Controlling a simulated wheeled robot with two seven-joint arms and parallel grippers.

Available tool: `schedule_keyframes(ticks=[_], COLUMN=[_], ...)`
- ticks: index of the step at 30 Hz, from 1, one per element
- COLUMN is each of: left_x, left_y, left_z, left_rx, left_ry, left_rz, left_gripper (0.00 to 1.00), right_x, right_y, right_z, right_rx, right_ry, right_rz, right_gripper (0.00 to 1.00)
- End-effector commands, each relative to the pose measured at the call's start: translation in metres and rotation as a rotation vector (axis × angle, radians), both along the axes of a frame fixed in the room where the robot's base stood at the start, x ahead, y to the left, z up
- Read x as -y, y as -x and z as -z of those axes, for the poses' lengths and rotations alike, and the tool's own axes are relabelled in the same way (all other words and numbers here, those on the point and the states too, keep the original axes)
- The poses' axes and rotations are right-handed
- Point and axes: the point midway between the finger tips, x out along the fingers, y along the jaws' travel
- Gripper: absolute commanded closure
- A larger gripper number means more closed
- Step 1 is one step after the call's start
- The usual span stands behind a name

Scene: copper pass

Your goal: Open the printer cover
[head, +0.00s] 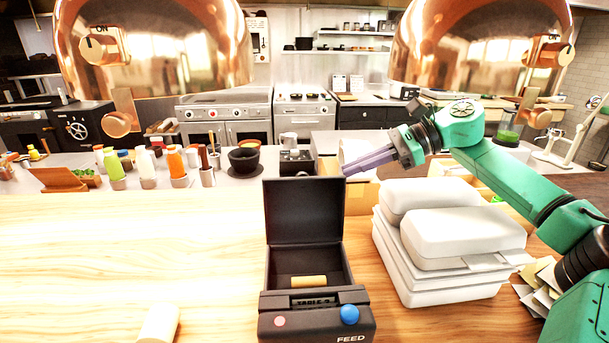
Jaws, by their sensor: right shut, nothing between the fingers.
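The black printer (316,325) stands on the wooden counter, front and centre, with a pink button, a blue button and a FEED label. Its cover (316,211) stands upright, hinged open at the back. A small tan roll (309,281) lies inside the open bay. My right gripper (347,171) is above and just right of the cover's top edge, its purple fingers shut and empty, pointing left. I cannot tell if the fingertips touch the cover. My left gripper is not in view.
White takeaway boxes (450,240) are stacked right of the printer, under my right arm. A pale roll (159,324) lies at the front left. Bottles (176,163) and bowls stand behind the counter.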

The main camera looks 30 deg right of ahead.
Motion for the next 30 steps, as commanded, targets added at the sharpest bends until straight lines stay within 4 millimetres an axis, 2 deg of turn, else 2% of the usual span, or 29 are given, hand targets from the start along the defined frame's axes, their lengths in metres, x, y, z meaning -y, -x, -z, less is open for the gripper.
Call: schedule_keyframes(ticks=[5, 8, 15, 21, 30], left_x=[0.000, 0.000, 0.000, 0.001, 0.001], left_y=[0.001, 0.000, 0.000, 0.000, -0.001], left_z=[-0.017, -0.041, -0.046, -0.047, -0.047], left_rx=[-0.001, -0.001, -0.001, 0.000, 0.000], left_ry=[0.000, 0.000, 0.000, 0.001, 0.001], left_rz=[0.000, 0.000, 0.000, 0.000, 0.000], left_gripper=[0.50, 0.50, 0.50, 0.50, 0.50], right_x=[-0.019, -0.035, -0.057, -0.071, -0.073], right_y=[-0.012, -0.022, -0.037, -0.046, -0.047], right_z=[0.007, 0.013, 0.035, 0.046, 0.049], right_rx=[-0.004, -0.012, -0.009, -0.007, -0.008], right_ry=[-0.002, 0.000, 0.003, 0.002, 0.002], right_rz=[-0.003, -0.003, -0.002, -0.004, -0.006], right_gripper=[1.00, 1.00, 1.00, 1.00, 1.00])
